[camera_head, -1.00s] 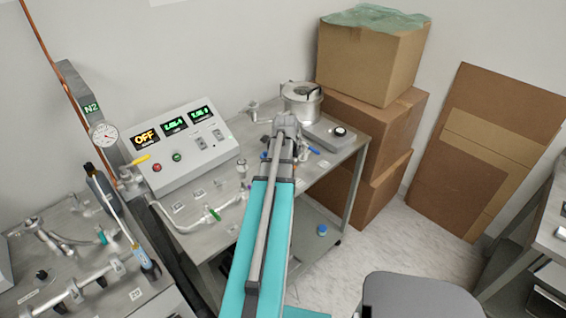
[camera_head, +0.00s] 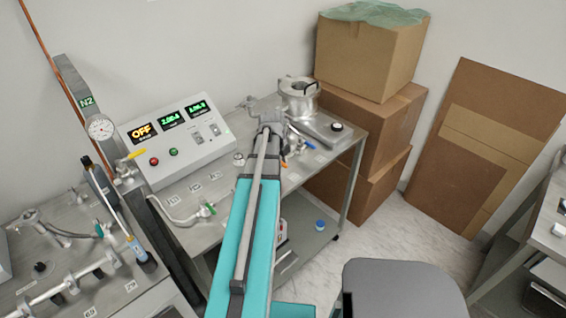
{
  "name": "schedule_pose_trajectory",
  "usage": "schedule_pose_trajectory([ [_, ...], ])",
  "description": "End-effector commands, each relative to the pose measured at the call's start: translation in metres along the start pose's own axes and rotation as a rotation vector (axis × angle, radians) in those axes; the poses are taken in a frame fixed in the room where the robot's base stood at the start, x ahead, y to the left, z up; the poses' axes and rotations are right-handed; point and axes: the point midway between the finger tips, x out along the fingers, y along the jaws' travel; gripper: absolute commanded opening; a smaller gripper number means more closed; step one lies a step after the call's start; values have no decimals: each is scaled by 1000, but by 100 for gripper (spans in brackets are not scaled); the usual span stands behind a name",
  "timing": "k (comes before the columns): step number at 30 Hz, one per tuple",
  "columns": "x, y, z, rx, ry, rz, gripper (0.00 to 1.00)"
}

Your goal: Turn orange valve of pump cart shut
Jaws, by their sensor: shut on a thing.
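The pump cart (camera_head: 325,160) is a grey metal table on legs, with a control box on its left and pipes and valves on top. The orange valve (camera_head: 284,164) shows as a small orange patch just right of my forearm; the rest of it is hidden. My gripper (camera_head: 290,149) is mostly hidden behind my wrist and forearm, low over the cart top beside the orange patch. It is shut on the orange valve, though the contact itself is not clear. A blue-handled valve (camera_head: 310,145) is just to the right, and a green-handled valve (camera_head: 208,209) is left of my forearm.
The control box (camera_head: 180,145) reads OFF on its left display. A round metal pump part (camera_head: 299,97) stands at the cart's back. Cardboard boxes (camera_head: 370,60) are stacked behind the cart. A grey chair seat (camera_head: 403,290) is at front right. A second bench (camera_head: 70,260) is at left.

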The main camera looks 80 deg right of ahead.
Motion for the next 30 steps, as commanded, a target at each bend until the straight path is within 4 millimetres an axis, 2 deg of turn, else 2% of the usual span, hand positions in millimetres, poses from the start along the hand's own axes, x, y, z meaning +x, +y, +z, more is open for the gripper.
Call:
schedule_pose_trajectory([
  [11,0,0,0,9,0,3,0],
  [12,0,0,0,9,0,3,26],
  [17,0,0,-1,9,1,2,55],
  [30,0,-1,-2,9,2,0,55],
])
